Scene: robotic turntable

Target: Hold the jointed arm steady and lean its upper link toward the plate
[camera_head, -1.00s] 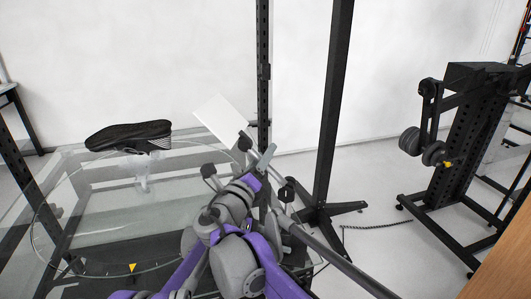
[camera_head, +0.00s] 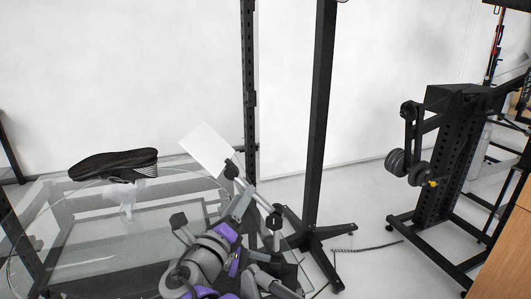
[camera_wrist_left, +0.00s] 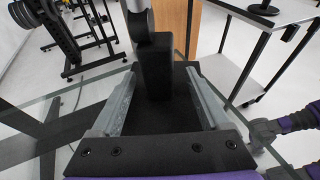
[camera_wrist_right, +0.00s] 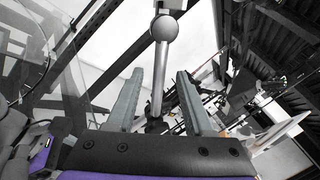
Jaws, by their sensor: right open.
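The jointed arm shows in the head view as a slim grey link (camera_head: 258,198) with a black knob (camera_head: 232,171) at its top, beside a tilted white panel (camera_head: 208,150). Its lower part is hidden behind my grippers. The round clear plate (camera_head: 80,225) is at left. My right gripper (camera_head: 241,203) is near the link; in the right wrist view its open fingers (camera_wrist_right: 160,90) stand on either side of a grey rod with a ball (camera_wrist_right: 163,30). My left gripper (camera_wrist_left: 160,75) is open, with a black block (camera_wrist_left: 154,65) between its fingers; contact is unclear.
A black shoe (camera_head: 115,164) sits above the plate on a clear support.

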